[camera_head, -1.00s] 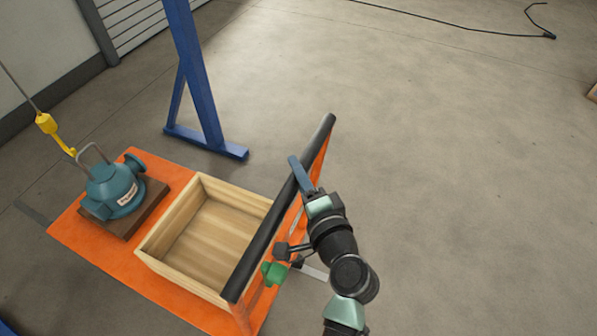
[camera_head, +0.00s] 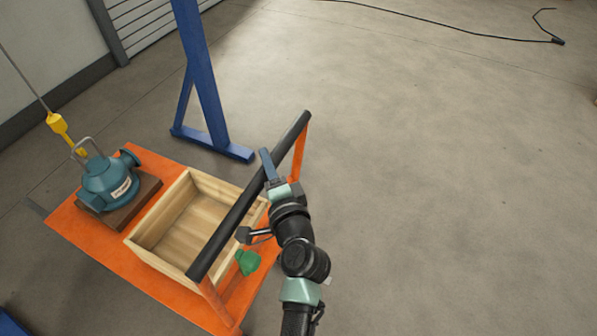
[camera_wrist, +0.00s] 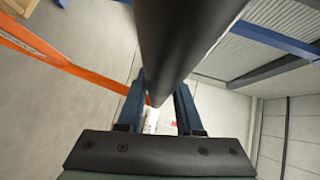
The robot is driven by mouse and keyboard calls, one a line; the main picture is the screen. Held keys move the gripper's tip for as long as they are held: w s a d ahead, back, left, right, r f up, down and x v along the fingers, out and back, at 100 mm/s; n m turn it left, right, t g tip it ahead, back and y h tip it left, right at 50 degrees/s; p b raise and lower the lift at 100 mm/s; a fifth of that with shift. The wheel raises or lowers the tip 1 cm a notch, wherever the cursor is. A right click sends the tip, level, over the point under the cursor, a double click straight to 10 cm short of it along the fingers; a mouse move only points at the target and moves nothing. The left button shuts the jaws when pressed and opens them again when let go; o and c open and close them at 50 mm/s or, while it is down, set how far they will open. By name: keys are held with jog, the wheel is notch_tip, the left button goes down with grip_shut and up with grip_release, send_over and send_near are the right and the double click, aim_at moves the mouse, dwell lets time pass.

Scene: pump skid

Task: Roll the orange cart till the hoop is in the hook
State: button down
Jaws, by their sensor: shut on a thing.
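The orange cart (camera_head: 88,243) stands on the floor with a black push bar (camera_head: 250,195) along its right end. My gripper (camera_head: 268,168) is shut on this bar, a little past its middle. In the wrist view the bar (camera_wrist: 185,35) runs between my two fingers (camera_wrist: 160,103). A teal pump (camera_head: 108,186) sits on a brown block on the cart, with a grey metal hoop (camera_head: 89,140) upright on top. The yellow hook (camera_head: 60,127) hangs from a cable at the left. Its lower end overlaps the hoop's left side in the picture; I cannot tell whether it is inside.
An open wooden crate (camera_head: 147,255) and a green object (camera_head: 247,262) are on the cart by the bar. A blue post (camera_head: 205,80) with a floor foot stands just behind the cart. A black cable (camera_head: 470,33) lies far back. The floor at right is clear.

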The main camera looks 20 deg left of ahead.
aim_at(254, 188)
jog(key=shift+a+r+p, duration=0.15)
jog(key=shift+a+p, duration=0.15)
jog(key=shift+a, duration=2.25)
jog(key=c, duration=0.6)
grip_release()
jog(key=shift+a, duration=0.2)
jog(key=shift+d, duration=0.1)
jog(key=b+v, duration=0.1)
jog(key=v, duration=1.2)
